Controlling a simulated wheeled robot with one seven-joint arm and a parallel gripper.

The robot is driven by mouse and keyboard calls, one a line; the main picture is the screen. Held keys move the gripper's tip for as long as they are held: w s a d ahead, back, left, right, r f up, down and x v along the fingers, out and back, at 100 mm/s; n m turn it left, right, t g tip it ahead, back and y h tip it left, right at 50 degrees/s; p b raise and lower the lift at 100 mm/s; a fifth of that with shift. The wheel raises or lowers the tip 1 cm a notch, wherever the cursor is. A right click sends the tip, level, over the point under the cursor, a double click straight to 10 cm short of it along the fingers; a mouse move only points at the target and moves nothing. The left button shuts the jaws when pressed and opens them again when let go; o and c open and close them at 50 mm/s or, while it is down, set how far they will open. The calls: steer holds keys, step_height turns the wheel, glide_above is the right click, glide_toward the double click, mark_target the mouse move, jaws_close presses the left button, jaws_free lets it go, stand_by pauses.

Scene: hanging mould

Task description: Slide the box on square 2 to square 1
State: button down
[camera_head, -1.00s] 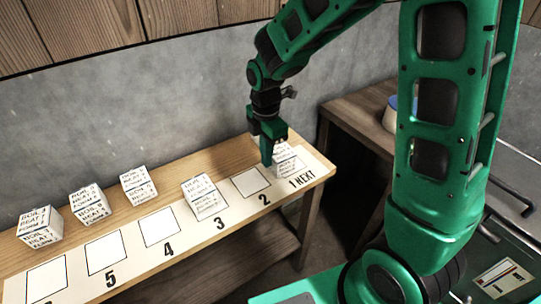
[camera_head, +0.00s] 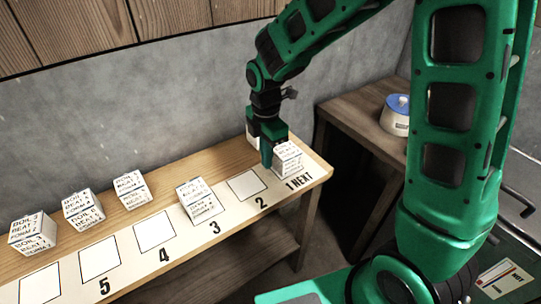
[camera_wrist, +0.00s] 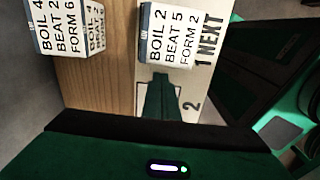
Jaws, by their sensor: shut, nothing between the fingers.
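A white box (camera_head: 287,159) with black lettering stands at the right end of the strip, behind the "1 NEXT" label, covering square 1. It also shows in the wrist view (camera_wrist: 166,34), lettered BOIL 2, BEAT 5, FORM 2. Square 2 (camera_head: 247,185) is empty. My gripper (camera_head: 266,164) is shut and empty, pointing down just left of the box, on its square 2 side. In the wrist view my fingers (camera_wrist: 160,80) end close against the box's near side; I cannot tell whether they touch.
Another box (camera_head: 196,201) stands on square 3. Several boxes (camera_head: 83,207) stand along the wall side of the bench (camera_head: 163,195). One more (camera_head: 252,130) is partly hidden behind my gripper. A blue-lidded pot (camera_head: 396,115) stands on the right-hand side table.

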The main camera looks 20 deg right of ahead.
steer(key=shift+s+a, duration=0.15)
steer(key=shift+a, duration=0.35)
steer(key=shift+s+a, duration=0.15)
steer(key=shift+a, duration=0.35)
step_height(320, 180, up, 10)
steer(key=s+d+r+m, duration=0.1)
steer(key=s+d+m, duration=0.4)
steer(key=d+m, duration=0.3)
steer(key=s+d+r+m, duration=0.2)
steer(key=s+d+m, duration=0.3)
steer(key=d, duration=0.6)
steer(key=s+d+f+m, duration=0.1)
steer(key=s+d+m, duration=0.3)
steer(key=s+m, duration=0.3)
steer(key=s+d+f+m, duration=0.1)
steer(key=s+d+m, duration=0.3)
steer(key=s+m, duration=0.3)
steer(key=shift+s+d+f+m, duration=0.15)
steer(key=shift+s+m, duration=0.05)
steer(key=shift+m, duration=0.2)
steer(key=shift+w, duration=0.1)
